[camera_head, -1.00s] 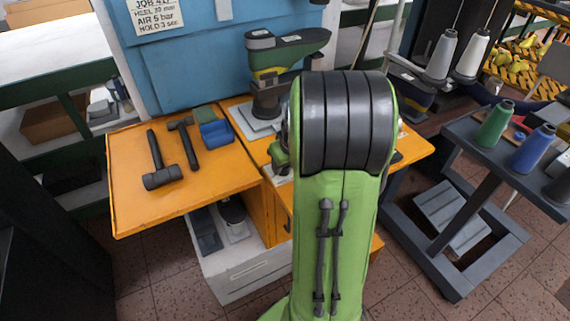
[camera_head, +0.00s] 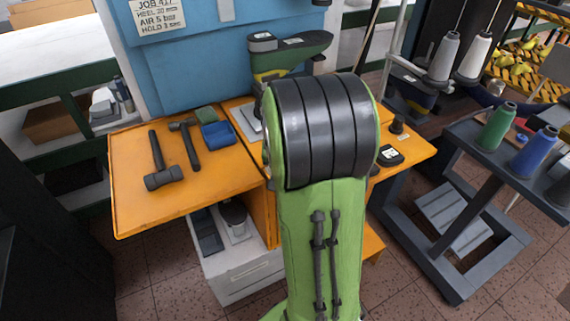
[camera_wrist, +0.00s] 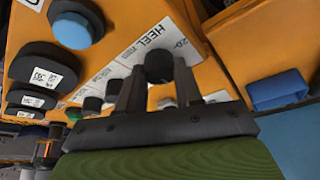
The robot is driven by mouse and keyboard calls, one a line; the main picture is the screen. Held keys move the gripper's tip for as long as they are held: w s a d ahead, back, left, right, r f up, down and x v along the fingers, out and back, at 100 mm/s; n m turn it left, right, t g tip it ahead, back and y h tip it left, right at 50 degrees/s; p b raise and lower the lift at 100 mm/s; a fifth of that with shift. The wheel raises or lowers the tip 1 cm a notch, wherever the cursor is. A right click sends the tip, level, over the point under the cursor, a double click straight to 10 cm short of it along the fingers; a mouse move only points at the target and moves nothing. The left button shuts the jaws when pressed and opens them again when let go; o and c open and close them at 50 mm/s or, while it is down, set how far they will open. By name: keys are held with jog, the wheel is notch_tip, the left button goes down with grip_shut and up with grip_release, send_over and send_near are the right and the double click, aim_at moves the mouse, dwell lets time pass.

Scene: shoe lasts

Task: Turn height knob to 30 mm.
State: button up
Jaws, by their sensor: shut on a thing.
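In the wrist view, my gripper (camera_wrist: 158,82) is shut on a black round knob (camera_wrist: 158,65), one finger on each side. The knob stands on an orange panel by a white label strip (camera_wrist: 147,38) reading "HEEL", with a "20" mark near the knob. Other scale marks are too small or hidden to read, and no pointer shows clearly. In the head view, my gripper and the knob are hidden behind my green and black arm.
In the wrist view, a blue button (camera_wrist: 72,30) on a black base and a black labelled box (camera_wrist: 43,75) sit left of the knob. In the head view, hammers (camera_head: 160,165), a blue tray (camera_head: 217,135) and a green last machine (camera_head: 285,52) are on the orange bench.

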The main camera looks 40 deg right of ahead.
dwell(0.3)
jog(key=o, duration=1)
jog(key=shift+o, duration=0.2)
jog(key=shift+r, duration=0.1)
jog(key=p+v, duration=0.5)
jog(key=v, duration=1)
jog(key=shift+r, duration=0.3)
